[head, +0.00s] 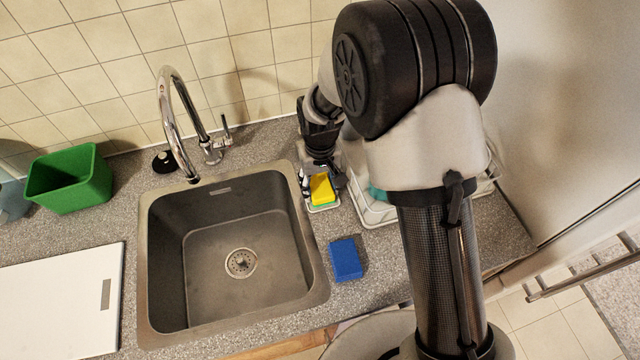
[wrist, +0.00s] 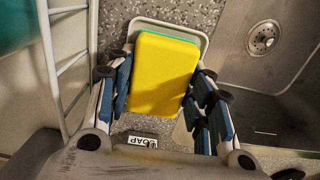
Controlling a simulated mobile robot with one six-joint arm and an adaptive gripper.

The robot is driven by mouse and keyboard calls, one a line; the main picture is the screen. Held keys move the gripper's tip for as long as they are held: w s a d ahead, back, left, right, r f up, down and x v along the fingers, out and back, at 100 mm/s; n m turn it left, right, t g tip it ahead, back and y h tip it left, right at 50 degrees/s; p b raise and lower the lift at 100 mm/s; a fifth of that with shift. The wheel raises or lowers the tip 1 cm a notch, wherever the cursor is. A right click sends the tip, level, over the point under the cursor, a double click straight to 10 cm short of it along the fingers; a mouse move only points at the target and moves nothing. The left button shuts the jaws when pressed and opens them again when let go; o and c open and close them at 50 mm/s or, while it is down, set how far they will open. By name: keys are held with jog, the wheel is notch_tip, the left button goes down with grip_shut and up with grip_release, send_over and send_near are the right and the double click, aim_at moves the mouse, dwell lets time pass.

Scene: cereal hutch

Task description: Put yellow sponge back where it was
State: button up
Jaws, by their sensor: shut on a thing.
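The yellow sponge (head: 321,189), with a green layer on one side, is between the fingers of my gripper (head: 321,178), just right of the sink. In the wrist view the sponge (wrist: 162,75) fills the space between the two fingers of my gripper (wrist: 160,95), which is shut on it. A small white dish (wrist: 203,38) lies right under the sponge, its rim showing around the far end. In the head view a bit of this dish (head: 324,208) shows below the sponge. I cannot tell whether the sponge touches the dish.
A blue sponge (head: 346,259) lies on the counter nearer me. The steel sink (head: 240,225) is to the left, with the tap (head: 178,125) behind. A white wire rack (head: 372,211) stands close on the right. A soap label (wrist: 142,142) shows beside my fingers. A green bin (head: 70,180) stands far left.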

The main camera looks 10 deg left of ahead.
aim_at(320, 185)
jog(key=o, duration=1)
jog(key=shift+f, duration=0.1)
jog(key=s+d+r+m+t+p, duration=0.1)
jog(key=d+r+p, duration=0.15)
jog(key=r, duration=0.75)
jog(key=s+d+r+p, duration=0.1)
jog(key=d+r, duration=0.2)
jog(key=r, duration=0.7)
jog(key=s+d+r+m+t, duration=0.1)
jog(key=s+d+r+m, duration=0.1)
jog(key=s+d+r, duration=0.3)
jog(key=s+d+r+m+t, duration=0.2)
jog(key=s+d+r, duration=0.3)
jog(key=s+d, duration=0.6)
jog(key=s, duration=0.3)
jog(key=shift+t, duration=0.3)
